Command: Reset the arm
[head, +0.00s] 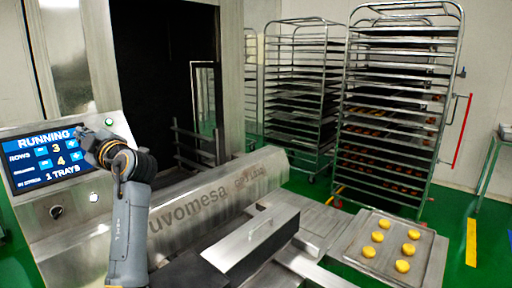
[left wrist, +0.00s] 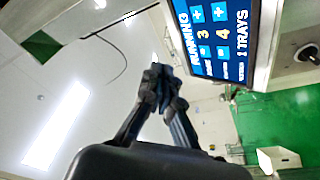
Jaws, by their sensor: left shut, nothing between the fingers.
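My left gripper (head: 84,136) is raised in front of the machine's control screen (head: 42,160), close to its right edge. I cannot tell if it touches the screen. In the left wrist view the gripper (left wrist: 163,74) is shut and empty, with its fingers together. The screen (left wrist: 213,40) shows there turned on its side, to the right of the fingers. It reads "RUNNING", rows 3, another value 4, and 1 trays. My right gripper is not in view.
A tray (head: 391,243) with several yellow dough pieces lies at the machine's front right. A green button (head: 109,122) and black knob (head: 56,212) sit by the screen. Wheeled racks (head: 345,150) stand behind. A white box (left wrist: 278,159) is on the green floor.

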